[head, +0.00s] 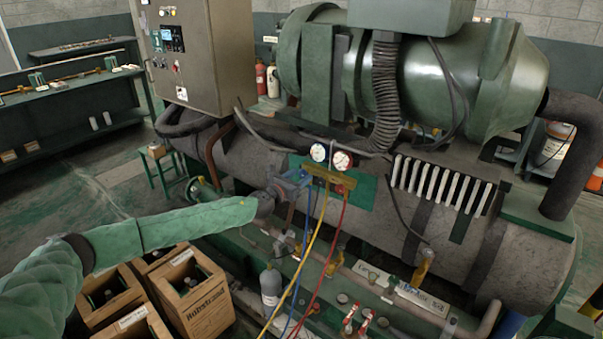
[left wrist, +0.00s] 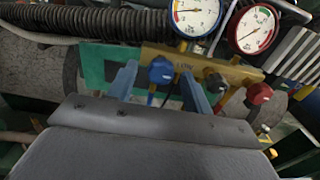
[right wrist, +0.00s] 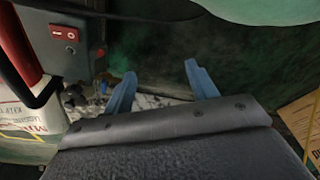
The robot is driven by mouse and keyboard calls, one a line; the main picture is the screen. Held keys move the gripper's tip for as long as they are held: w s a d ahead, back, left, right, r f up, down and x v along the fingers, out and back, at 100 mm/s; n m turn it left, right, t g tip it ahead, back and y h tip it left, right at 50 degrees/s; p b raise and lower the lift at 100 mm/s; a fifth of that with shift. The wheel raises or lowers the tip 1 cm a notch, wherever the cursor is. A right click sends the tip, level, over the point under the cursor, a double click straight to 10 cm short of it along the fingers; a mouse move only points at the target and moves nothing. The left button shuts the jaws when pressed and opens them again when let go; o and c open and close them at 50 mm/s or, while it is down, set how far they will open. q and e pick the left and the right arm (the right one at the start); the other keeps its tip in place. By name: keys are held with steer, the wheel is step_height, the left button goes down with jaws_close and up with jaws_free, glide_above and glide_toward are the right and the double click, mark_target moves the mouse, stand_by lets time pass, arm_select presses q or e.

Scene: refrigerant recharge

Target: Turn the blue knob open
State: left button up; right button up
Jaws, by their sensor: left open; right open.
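The blue knob (left wrist: 160,70) sits on the left end of a brass manifold (left wrist: 205,66) marked LOW. The manifold (head: 328,178) also shows in the head view. My left gripper (left wrist: 159,82) is open, its blue fingers on either side of the knob. I cannot tell whether they touch it. In the head view my left gripper (head: 291,181) reaches the manifold's left end and largely hides the knob. My right gripper (right wrist: 161,78) is open and empty, away from the manifold, above a dark floor area.
Two gauges (left wrist: 196,14) (left wrist: 252,30) stand above the manifold, and a red knob (left wrist: 259,93) is at its right. Yellow, blue and red hoses (head: 333,240) hang below. A large tank (head: 400,190) lies behind. Wooden crates (head: 190,292) stand below my left arm.

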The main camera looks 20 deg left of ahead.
arm_select(q)
steer(key=shift+w+d+r, duration=0.15)
steer(key=shift+w+d, duration=0.1)
steer(key=shift+w, duration=0.55)
arm_select(e)
steer(key=shift+s+d+f, duration=0.25)
steer(key=shift+f, duration=0.2)
arm_select(q)
steer(key=c, duration=1)
arm_select(e)
steer(key=shift+d, duration=0.1)
